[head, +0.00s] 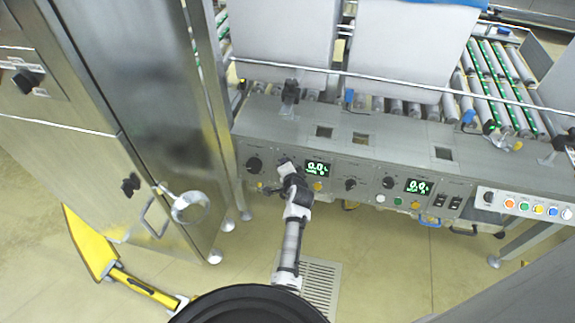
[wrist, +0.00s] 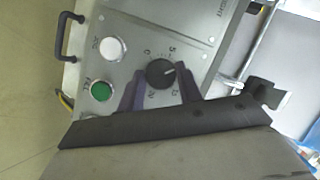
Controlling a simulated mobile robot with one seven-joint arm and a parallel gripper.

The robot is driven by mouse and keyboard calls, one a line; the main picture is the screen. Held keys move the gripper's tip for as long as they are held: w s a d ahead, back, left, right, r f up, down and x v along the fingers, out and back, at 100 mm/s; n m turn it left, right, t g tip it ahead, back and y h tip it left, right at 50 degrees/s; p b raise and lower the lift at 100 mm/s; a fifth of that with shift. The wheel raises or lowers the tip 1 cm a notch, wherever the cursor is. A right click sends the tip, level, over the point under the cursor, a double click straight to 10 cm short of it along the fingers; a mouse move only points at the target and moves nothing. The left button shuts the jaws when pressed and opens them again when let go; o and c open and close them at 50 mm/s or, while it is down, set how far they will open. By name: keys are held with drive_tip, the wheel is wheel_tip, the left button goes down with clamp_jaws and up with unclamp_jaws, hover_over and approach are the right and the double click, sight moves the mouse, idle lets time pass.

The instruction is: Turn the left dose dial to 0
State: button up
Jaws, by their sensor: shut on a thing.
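In the head view the gripper hides this dial. A white button (wrist: 114,48) and a green button (wrist: 101,91) sit beside the dial in the wrist view.
Other black knobs (head: 254,164) and (head: 351,183) and a second display (head: 419,187) are on the panel. A tall steel cabinet (head: 150,100) stands close on the left. A yellow tool (head: 145,288) lies on the floor.

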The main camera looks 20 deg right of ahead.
drive_tip(key=n+p, duration=0.1)
drive_tip(key=n+g, duration=0.1)
drive_tip(key=n, duration=0.1)
drive_tip(key=n+g+p, duration=0.1)
drive_tip(key=shift+w+a+r+n+h+p, duration=0.1)
drive_tip(key=shift+w+r+n+h+p, duration=0.1)
drive_tip(key=shift+r+n+h+p, duration=0.15)
drive_tip(key=n+g+h+p, duration=0.1)
drive_tip(key=n, duration=0.2)
drive_tip(key=shift+a+g, duration=0.1)
drive_tip(key=shift+g, duration=0.2)
drive_tip(key=n+h, duration=0.1)
drive_tip(key=n, duration=0.1)
drive_tip(key=n+g+h, duration=0.1)
drive_tip(key=n, duration=0.1)
drive_tip(key=shift+w+a+f+b, duration=0.15)
drive_tip(key=shift+b, duration=0.25)
drive_tip(key=n+g+h+b, duration=0.1)
drive_tip(key=n+h, duration=0.1)
drive_tip(key=n, duration=0.2)
drive_tip(key=shift+h, duration=0.25)
drive_tip(key=o, duration=1)
drive_tip(key=shift+a, duration=0.1)
